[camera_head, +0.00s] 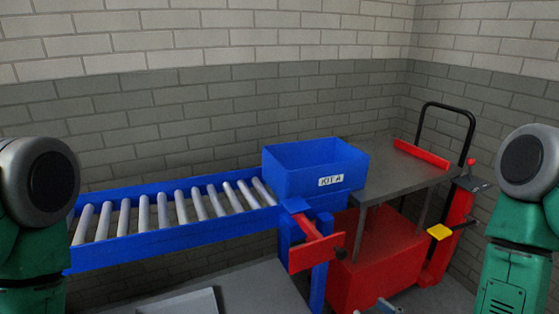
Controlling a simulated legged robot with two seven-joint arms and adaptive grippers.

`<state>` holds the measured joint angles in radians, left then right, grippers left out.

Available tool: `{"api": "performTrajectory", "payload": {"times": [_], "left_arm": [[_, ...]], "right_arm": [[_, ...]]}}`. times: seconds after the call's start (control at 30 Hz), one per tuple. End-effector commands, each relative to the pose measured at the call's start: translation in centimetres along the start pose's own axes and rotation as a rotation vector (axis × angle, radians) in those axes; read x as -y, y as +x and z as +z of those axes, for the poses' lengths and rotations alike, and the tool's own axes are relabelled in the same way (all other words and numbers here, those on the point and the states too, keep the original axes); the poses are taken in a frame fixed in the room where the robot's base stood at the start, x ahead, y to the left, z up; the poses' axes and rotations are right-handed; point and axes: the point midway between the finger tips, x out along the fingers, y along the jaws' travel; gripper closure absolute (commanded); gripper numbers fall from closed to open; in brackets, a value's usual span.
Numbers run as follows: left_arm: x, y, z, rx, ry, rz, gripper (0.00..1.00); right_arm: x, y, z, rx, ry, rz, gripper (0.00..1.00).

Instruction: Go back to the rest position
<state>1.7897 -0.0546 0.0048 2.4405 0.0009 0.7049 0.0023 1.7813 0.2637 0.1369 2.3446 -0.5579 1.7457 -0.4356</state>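My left arm (38,215) stands at the left edge, green with a grey round joint. My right arm (525,215) stands at the right edge in the same look. Neither gripper shows in the head view, so I cannot see whether they hold anything. Both visible arm parts are apart from the blue bin (290,183), which has a white label and sits at the right end of the roller conveyor (150,248).
A red cart (375,262) with a grey top (385,180) and black handle stands right of the conveyor. A red bar (421,154) lies on it. A dark surface (255,285) with a light grey panel (180,303) is in front. A small grey part (385,306), unclear, shows at the bottom edge.

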Motion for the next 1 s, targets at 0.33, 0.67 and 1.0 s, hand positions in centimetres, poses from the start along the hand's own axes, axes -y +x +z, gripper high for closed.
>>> {"api": "performTrajectory", "payload": {"times": [0.33,0.67,1.0], "left_arm": [[0.0,0.0,0.0,0.001,0.000,0.000,0.60],[0.0,0.0,0.0,0.001,0.000,0.000,0.60],[0.0,0.0,0.0,0.001,0.000,0.000,0.60]], "right_arm": [[1.6,-11.3,16.7,0.972,0.159,0.095,0.57],[1.0,-18.6,19.3,1.302,0.247,0.266,0.57],[1.0,-18.6,19.3,1.300,0.246,0.264,0.57]]}}
